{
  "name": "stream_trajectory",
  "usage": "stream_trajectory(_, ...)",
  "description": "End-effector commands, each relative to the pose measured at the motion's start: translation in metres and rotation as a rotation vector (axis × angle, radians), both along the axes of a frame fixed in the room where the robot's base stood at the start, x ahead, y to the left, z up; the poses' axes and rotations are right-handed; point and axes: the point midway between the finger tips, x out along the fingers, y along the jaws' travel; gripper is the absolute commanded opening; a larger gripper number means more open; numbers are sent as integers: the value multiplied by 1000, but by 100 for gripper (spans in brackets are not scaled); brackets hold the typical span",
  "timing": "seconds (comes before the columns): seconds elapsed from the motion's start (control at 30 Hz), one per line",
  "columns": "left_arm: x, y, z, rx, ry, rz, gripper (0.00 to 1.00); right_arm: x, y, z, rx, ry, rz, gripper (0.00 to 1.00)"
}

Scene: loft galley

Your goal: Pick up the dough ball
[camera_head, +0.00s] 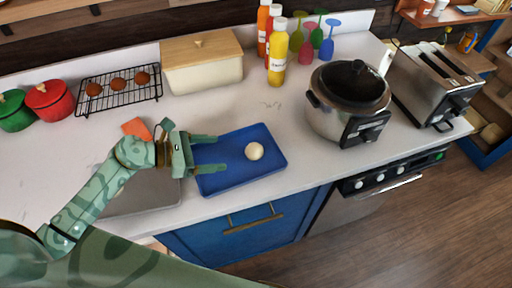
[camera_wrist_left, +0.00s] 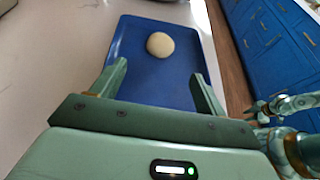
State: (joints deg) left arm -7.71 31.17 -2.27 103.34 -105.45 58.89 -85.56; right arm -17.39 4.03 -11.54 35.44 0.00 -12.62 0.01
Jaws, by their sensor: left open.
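The dough ball (camera_head: 254,151) is small, round and cream-coloured. It lies on the blue tray (camera_head: 217,180), right of the tray's middle. My left gripper (camera_head: 217,154) is open and empty over the left part of the tray, its two fingers pointing right toward the ball, with a gap between the fingertips and the ball. In the left wrist view the ball (camera_wrist_left: 160,45) sits beyond the open fingers (camera_wrist_left: 158,80), near the far end of the tray (camera_wrist_left: 150,88). My right gripper cannot be made out in the head view.
A slow cooker (camera_head: 347,103) stands right of the tray and a toaster (camera_head: 433,85) beyond it. A bread box (camera_head: 203,65), sauce bottles (camera_head: 277,55) and a cooling rack (camera_head: 119,91) stand behind. Free counter lies between tray and bread box.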

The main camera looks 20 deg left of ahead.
Motion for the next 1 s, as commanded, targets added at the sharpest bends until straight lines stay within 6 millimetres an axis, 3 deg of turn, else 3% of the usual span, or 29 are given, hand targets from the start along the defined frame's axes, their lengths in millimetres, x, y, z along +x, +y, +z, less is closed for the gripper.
stream_trajectory(0.1,14,-20,-9,-4,-1,1,74,0,-2,1,-3,0,2,36)
stream_trajectory(0.37,27,-39,-18,-2,2,-1,74,1,-7,1,-9,-2,3,36)
stream_trajectory(0.6,48,-69,-30,-2,2,-1,74,3,-8,3,-10,-4,3,36)
stream_trajectory(0.9,52,-75,-34,2,2,-2,74,4,-9,2,-11,-7,2,36)
stream_trajectory(0.93,52,-75,-34,2,2,-2,71,4,-9,2,-11,-7,2,36)
stream_trajectory(1.0,52,-75,-34,2,2,-2,52,4,-9,2,-11,-7,1,36)
